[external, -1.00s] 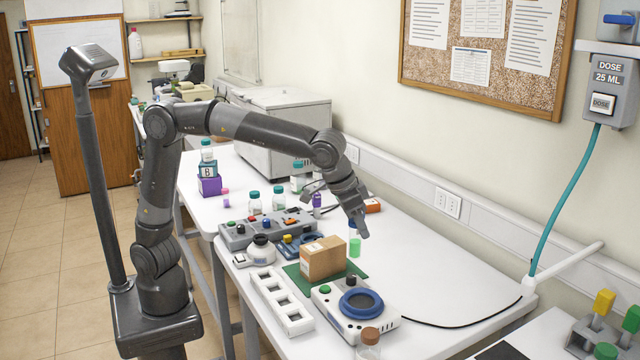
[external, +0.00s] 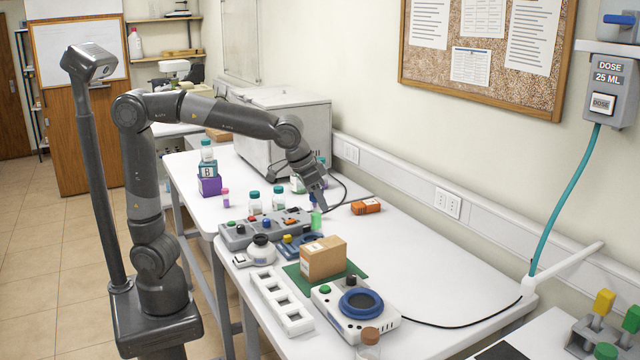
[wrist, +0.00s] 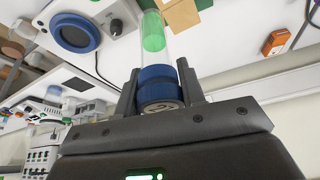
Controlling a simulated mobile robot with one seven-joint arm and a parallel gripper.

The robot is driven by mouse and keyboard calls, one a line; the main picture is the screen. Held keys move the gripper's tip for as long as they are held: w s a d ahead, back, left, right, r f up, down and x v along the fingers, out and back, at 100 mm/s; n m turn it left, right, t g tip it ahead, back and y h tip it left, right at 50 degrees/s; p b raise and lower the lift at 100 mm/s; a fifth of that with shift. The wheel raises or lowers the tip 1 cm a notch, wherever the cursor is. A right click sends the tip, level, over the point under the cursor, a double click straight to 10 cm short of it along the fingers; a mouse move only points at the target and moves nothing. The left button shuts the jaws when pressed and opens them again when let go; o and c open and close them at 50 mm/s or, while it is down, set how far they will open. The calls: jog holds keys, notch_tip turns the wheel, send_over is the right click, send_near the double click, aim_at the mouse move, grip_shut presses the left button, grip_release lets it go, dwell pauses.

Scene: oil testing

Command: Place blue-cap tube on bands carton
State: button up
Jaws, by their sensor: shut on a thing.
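My gripper (external: 316,200) is shut on the blue-cap tube (external: 316,219), a clear tube with green contents, over the back part of the bench. In the wrist view, my gripper (wrist: 158,82) has its fingers on both sides of the blue cap, and the tube (wrist: 152,35) points away from the camera. A brown carton (external: 323,260) sits on a green mat (external: 292,272), nearer the external camera than the tube. It partly shows in the wrist view (wrist: 183,15). I cannot read any wording on it.
A grey button panel (external: 265,230) and white-capped bottle (external: 261,250) stand left of the carton. A white device with a blue ring (external: 361,303) and a white rack (external: 281,301) are in front. An orange device (external: 366,206) lies right of the tube. The bench's right side is mostly clear.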

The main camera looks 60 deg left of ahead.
jog(key=shift+w+a+f, duration=0.55)
jog(key=shift+w+f, duration=0.15)
jog(key=shift+f, duration=0.5)
jog(key=shift+w+a+f, duration=0.6)
jog(key=shift+w+f, duration=0.05)
jog(key=shift+f, duration=0.55)
jog(key=shift+w+a+f, duration=0.55)
jog(key=shift+w+f, duration=0.15)
jog(key=shift+f, duration=0.5)
jog(key=shift+f, duration=0.2)
jog(key=o, duration=1)
jog(key=shift+r, duration=0.1)
